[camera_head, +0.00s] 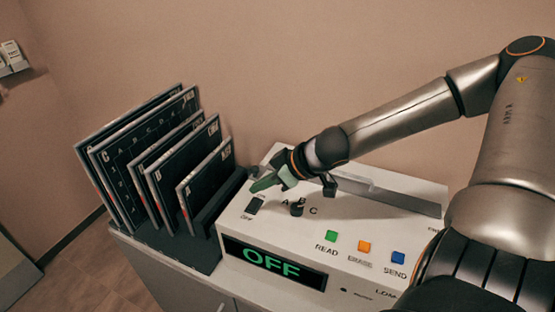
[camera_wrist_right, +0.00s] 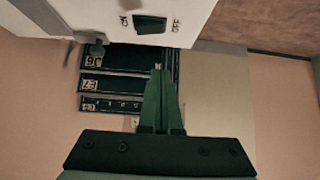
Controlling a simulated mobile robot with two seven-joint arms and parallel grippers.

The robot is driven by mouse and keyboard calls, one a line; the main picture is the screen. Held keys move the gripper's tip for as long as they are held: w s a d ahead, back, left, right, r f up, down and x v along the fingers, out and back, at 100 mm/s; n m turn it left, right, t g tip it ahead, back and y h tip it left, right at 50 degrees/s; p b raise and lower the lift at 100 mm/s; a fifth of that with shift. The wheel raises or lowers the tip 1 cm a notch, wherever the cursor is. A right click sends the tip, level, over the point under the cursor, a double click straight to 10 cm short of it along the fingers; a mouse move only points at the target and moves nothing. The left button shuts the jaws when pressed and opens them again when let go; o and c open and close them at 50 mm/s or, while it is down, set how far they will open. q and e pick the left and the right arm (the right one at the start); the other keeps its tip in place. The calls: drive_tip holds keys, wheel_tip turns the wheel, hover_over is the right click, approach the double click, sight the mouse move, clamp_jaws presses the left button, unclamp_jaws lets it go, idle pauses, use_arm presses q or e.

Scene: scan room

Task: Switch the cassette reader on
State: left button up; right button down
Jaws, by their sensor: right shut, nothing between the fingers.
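The cassette reader (camera_head: 300,268) is a white box on a cabinet, and its display (camera_head: 275,264) reads OFF in green. Its dark rocker switch (camera_head: 254,206) is near the left end of the top, labelled OFF at its near side. In the right wrist view the switch (camera_wrist_right: 150,25) lies between ON and OFF labels. My right gripper (camera_head: 262,184) is shut and empty, its green fingertips just above and behind the switch. The shut fingers also show in the right wrist view (camera_wrist_right: 159,72), apart from the switch in the picture. My left gripper is out of view.
A selector knob (camera_head: 297,207) marked A, B, C stands right of the switch. Green READ (camera_head: 331,236), orange ERASE (camera_head: 364,246) and blue SEND (camera_head: 398,257) buttons are nearby. A rack of several dark cassettes (camera_head: 157,165) stands left of the reader. The wall is behind.

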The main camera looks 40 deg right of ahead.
drive_tip(key=s+r, duration=0.4)
drive_tip(key=shift+s+d+r, duration=0.3)
drive_tip(key=shift+s+d, duration=0.05)
drive_tip(key=shift+d, duration=0.1)
drive_tip(key=shift+f, duration=0.1)
idle(0.5)
